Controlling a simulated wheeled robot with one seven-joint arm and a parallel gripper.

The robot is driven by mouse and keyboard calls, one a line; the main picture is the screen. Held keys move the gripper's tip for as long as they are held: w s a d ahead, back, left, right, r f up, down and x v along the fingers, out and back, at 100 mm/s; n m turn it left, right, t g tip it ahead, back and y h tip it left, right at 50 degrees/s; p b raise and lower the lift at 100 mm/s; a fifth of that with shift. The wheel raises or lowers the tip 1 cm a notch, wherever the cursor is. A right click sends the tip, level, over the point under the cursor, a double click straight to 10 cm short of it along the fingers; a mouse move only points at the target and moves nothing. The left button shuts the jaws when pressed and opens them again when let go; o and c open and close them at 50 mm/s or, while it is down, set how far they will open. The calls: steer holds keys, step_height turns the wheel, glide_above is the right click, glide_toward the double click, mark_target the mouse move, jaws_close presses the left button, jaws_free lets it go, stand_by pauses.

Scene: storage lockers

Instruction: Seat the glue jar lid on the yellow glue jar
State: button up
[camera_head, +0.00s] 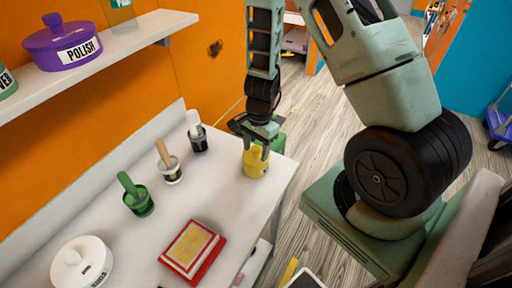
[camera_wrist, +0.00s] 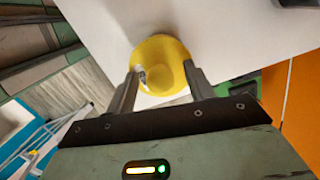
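The yellow glue jar (camera_head: 256,166) stands upright on the white counter near its far right corner. My gripper (camera_head: 257,147) points down at the top of the jar, with one finger on each side. In the wrist view a round yellow top (camera_wrist: 160,52) with a raised yellow knob-like part lies between the fingertips of my gripper (camera_wrist: 161,72). The fingers are apart, but I cannot tell whether they press on the yellow part. Lid and jar look the same yellow, and the seam between them is hidden.
On the counter (camera_head: 190,232) stand a black jar with a white top (camera_head: 196,130), a jar with a wooden handle (camera_head: 168,162), a green pot (camera_head: 138,197), a white lidded jar (camera_head: 82,264) and a red-framed pad (camera_head: 192,248). A shelf holds a purple polish pot (camera_head: 62,42).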

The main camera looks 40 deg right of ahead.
step_height(320, 180, up, 17)
steer(key=d+p, duration=0.2)
steer(key=shift+w+r, duration=0.15)
stand_by(0.3)
steer(key=s+a+r+n+b, duration=0.1)
steer(key=s+a+n+b, duration=0.15)
steer(key=a+n, duration=0.4)
steer(key=s+a+n+b, duration=0.1)
steer(key=s+a+n, duration=0.25)
steer(key=a, duration=0.65)
steer(key=s+a+n+b, duration=0.2)
steer(key=s+a+n, duration=0.6)
steer(key=s+n, duration=0.4)
steer(key=shift+r+n+h+b, duration=0.3)
steer(key=shift+r+n+h, duration=0.1)
steer(key=shift+n, duration=0.6)
